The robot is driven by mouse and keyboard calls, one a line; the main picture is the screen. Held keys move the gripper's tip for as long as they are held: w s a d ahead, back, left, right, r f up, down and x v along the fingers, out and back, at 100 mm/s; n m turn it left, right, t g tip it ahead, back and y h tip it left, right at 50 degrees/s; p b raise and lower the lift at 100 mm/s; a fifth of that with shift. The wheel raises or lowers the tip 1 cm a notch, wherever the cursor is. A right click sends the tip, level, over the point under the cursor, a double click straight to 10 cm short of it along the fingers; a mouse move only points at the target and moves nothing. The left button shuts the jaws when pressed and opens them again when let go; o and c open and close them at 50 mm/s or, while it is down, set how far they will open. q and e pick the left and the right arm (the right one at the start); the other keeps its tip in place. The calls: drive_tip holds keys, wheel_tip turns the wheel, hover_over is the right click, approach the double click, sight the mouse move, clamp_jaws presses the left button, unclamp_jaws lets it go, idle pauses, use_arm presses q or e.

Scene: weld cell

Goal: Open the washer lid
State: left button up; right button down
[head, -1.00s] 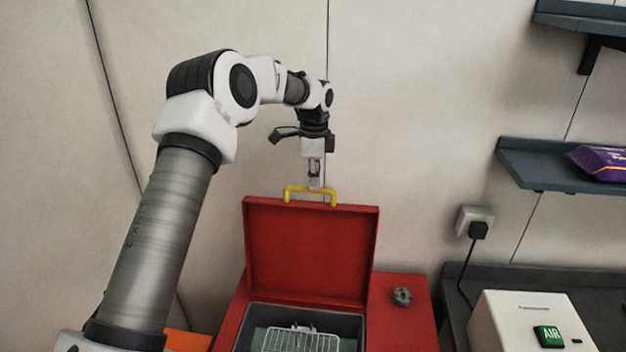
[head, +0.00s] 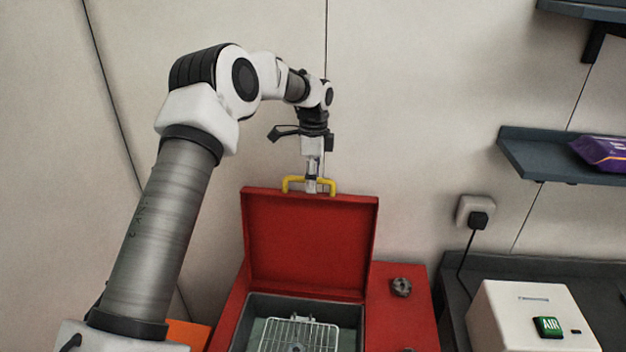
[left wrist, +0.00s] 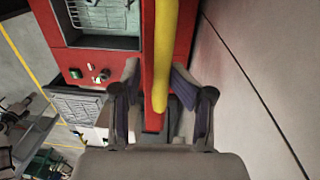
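The red washer lid (head: 310,243) stands raised, close to upright, at the back of the red parts washer (head: 404,322). A yellow handle (head: 292,180) is on its top edge. My left gripper (head: 311,189) points down at the middle of this handle. In the left wrist view, the yellow handle (left wrist: 164,50) and the lid's edge run between the two fingers of my left gripper (left wrist: 157,78). The fingers are spread, with gaps showing beside the handle. My right gripper is in neither view.
The washer's grey tank (head: 358,315) is uncovered, with a wire basket (head: 299,336) in it. A small dark metal part (head: 401,287) sits on the washer's right top. A white box with a green AIR label (head: 520,310) stands to the right. The wall is close behind the lid.

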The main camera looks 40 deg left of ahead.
use_arm(q)
drive_tip(key=shift+w+a+f, duration=0.25)
drive_tip(key=shift+w+f, duration=0.05)
drive_tip(key=shift+w, duration=0.15)
drive_tip(key=shift+r, duration=0.15)
wheel_tip(320, 180, up, 12)
drive_tip(key=shift+w+a, duration=0.2)
drive_tip(key=shift+w, duration=0.15)
drive_tip(key=shift+f, duration=0.2)
